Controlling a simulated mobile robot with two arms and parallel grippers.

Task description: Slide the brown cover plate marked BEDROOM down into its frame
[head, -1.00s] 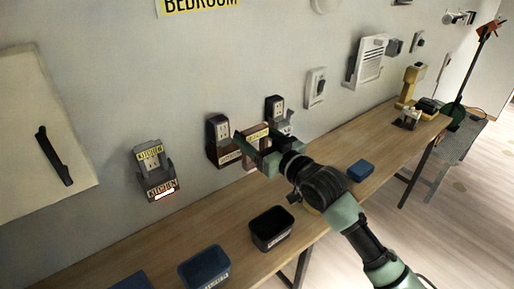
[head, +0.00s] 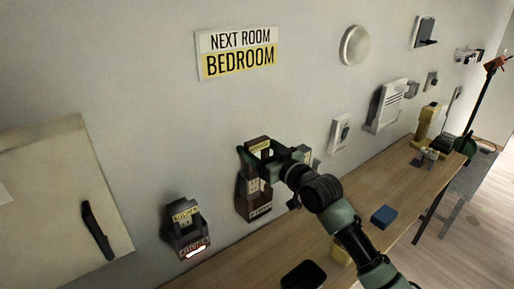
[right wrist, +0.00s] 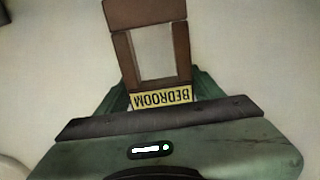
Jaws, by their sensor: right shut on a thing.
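The brown cover plate (head: 259,143) has a yellow label at its top and is held by my right gripper (head: 262,153) in front of the wall. In the right wrist view the plate (right wrist: 182,50) shows an open window and the word BEDROOM upside down, with the gripper's green fingers beside the label. Directly below in the head view is a brown frame (head: 260,210) with a labelled lower lip, fixed to the wall around an outlet. The plate's lower edge overlaps the outlet in the picture; I cannot tell whether it touches the frame. My left gripper is not in view.
A KITCHEN outlet (head: 186,228) with its own plate is on the wall at left, near a white panel with a black handle (head: 98,231). A NEXT ROOM BEDROOM sign (head: 238,53) hangs above.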

